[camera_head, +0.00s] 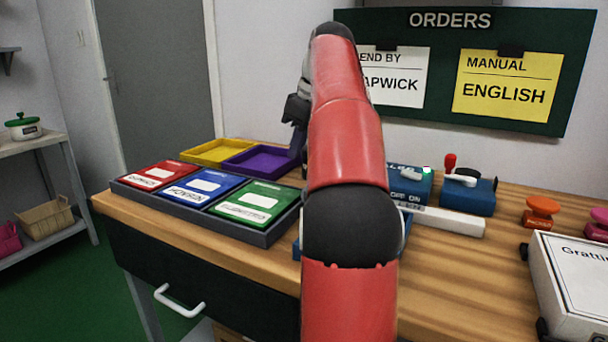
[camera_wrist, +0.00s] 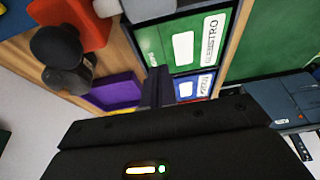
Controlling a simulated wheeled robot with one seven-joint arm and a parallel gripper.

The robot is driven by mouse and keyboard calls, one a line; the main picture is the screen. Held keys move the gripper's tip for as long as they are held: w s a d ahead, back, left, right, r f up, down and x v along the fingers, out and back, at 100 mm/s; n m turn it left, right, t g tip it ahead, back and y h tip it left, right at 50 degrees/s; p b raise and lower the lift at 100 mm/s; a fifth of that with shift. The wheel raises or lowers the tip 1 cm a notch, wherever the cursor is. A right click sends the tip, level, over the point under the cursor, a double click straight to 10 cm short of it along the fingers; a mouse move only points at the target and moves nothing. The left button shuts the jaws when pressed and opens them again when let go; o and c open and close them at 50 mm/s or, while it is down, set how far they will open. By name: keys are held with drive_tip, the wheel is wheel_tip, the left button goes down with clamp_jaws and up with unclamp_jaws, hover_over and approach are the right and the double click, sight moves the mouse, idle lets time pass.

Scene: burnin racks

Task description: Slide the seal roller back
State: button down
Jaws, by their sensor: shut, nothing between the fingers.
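A blue machine stands on the bench with a panel marked "OFF ON" (camera_head: 411,184) and a small green light, mostly hidden behind my arm. A long white bar (camera_head: 447,221) sticks out to the right from behind my arm, at the front of that machine. I cannot tell whether this bar is the seal roller. My gripper (camera_head: 297,140) is left of the machine, near the purple tray (camera_head: 262,160), its tips partly hidden by my arm. In the wrist view its dark fingers (camera_wrist: 158,88) are together and empty, with the purple tray (camera_wrist: 115,92) beside them.
A dark rack (camera_head: 270,238) of red, blue and green packs stands at the left, with a yellow tray (camera_head: 217,151) behind. A blue box with a red-knobbed lever (camera_head: 468,190), an orange-knobbed stamp (camera_head: 541,210) and a white case (camera_head: 570,280) stand right.

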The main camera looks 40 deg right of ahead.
drive_tip(key=b+x, duration=0.1)
drive_tip(key=x, duration=0.4)
drive_tip(key=shift+a+f, duration=0.1)
drive_tip(key=shift+f, duration=0.3)
drive_tip(key=s, duration=0.1)
drive_tip(key=s+d, duration=0.1)
drive_tip(key=s, duration=0.1)
drive_tip(key=shift+s+d+f, duration=0.1)
drive_tip(key=shift+d+f, duration=0.1)
drive_tip(key=shift+f, duration=0.1)
drive_tip(key=shift+s, duration=0.15)
drive_tip(key=shift+b, duration=0.3)
